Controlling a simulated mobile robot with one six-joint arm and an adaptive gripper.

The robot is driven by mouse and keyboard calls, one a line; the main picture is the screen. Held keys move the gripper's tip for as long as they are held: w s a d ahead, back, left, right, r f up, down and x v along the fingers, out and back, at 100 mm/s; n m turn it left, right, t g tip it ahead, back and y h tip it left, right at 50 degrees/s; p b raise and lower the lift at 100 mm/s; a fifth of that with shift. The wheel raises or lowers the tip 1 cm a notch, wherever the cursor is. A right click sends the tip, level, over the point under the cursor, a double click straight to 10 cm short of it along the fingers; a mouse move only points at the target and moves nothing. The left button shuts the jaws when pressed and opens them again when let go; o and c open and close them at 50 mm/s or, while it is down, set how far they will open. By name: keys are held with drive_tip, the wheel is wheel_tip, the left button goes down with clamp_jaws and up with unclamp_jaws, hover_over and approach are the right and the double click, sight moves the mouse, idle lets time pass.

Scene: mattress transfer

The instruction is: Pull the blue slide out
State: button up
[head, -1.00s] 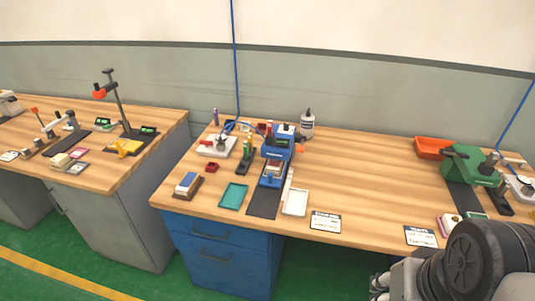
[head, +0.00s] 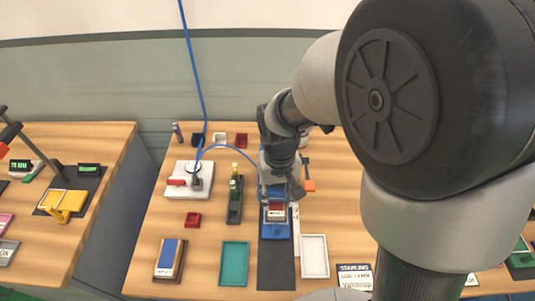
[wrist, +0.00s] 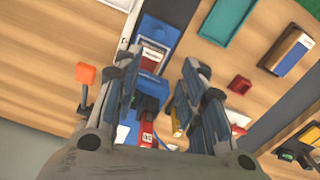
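The blue slide (head: 277,230) sticks out at the front of the blue machine, over a black mat. It carries a small piece with a white label and dark red edge. In the wrist view the blue slide (wrist: 158,36) lies beyond my fingertips. My gripper (head: 284,190) is above the blue machine, hiding most of it in the head view. In the wrist view my gripper (wrist: 163,75) has its two fingers spread apart with nothing held between them. Parts of the machine (wrist: 130,125) show between and beside the fingers. I cannot tell whether a finger touches it.
An orange-tipped lever (head: 309,186) stands close on the machine's right. A white tray (head: 314,256) and a teal tray (head: 234,264) flank the black mat (head: 276,268). A blue hose (head: 190,60) hangs from above.

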sight(276, 227)
drive_tip(key=f+b, duration=0.2)
drive_tip(key=f, duration=0.3)
drive_tip(key=f+b, duration=0.2)
drive_tip(key=f, duration=0.4)
drive_tip(key=f+b, duration=0.1)
drive_tip(key=f, duration=0.5)
drive_tip(key=shift+s+d+b, duration=0.15)
drive_tip(key=shift+s+b, duration=0.1)
drive_tip(key=shift+b, duration=0.15)
drive_tip(key=shift+c, duration=0.2)
clamp_jaws()
